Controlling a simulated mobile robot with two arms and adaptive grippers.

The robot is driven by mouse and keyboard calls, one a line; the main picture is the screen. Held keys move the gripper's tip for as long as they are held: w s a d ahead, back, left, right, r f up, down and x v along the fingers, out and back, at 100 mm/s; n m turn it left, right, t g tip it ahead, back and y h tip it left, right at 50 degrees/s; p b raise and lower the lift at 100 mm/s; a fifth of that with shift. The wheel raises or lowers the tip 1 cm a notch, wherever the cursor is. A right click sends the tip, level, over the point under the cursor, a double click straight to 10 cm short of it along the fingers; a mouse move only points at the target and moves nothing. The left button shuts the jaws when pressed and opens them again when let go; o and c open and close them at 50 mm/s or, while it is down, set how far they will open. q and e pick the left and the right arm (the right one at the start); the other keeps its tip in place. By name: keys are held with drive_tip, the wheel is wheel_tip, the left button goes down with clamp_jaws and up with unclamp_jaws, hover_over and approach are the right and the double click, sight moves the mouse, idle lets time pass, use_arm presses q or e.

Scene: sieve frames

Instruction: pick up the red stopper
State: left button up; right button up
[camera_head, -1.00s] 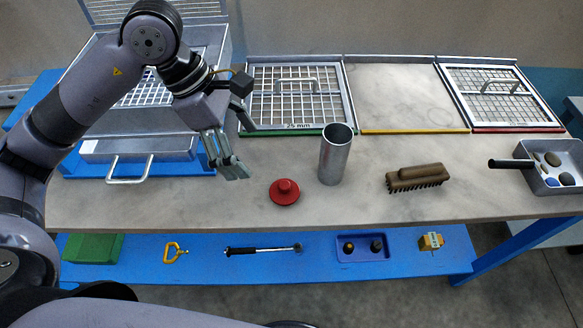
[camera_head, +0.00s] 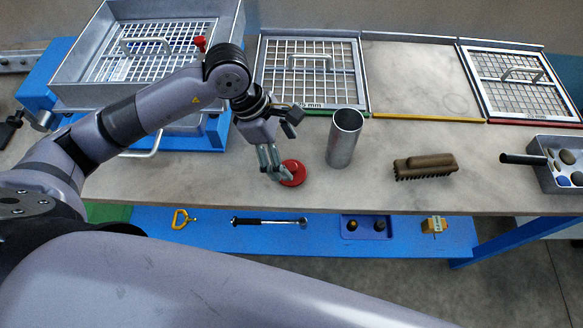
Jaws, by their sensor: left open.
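The red stopper (camera_head: 294,174) is a round red disc with a knob, lying on the worktop just left of the metal cylinder. My left gripper (camera_head: 276,172) points down at the stopper's left side. Its fingers overlap the stopper's left part and hide some of it, including much of the knob. The gripper is open; I cannot tell whether it touches the stopper. My right gripper is not in view.
An upright metal cylinder (camera_head: 343,140) stands close to the right of the stopper. A brown brush (camera_head: 425,166) lies farther right, and a grey tray (camera_head: 552,178) of stones is at the right edge. Sieve frames (camera_head: 309,70) line the back. The worktop between cylinder and brush is clear.

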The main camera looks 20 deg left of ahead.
sight(290, 166)
use_arm(q)
drive_tip(key=shift+s+d+f, duration=0.1)
drive_tip(key=shift+s+f, duration=0.05)
drive_tip(key=shift+f, duration=0.15)
drive_tip(key=x, duration=0.1)
drive_tip(key=p+x, duration=0.2)
drive_tip(key=shift+s+f, duration=0.25)
drive_tip(key=shift+f, duration=0.05)
drive_tip(key=shift+d+f, duration=0.15)
drive_tip(key=shift+f, duration=0.4)
drive_tip(key=shift+c, duration=0.6)
drive_tip(key=c, duration=1)
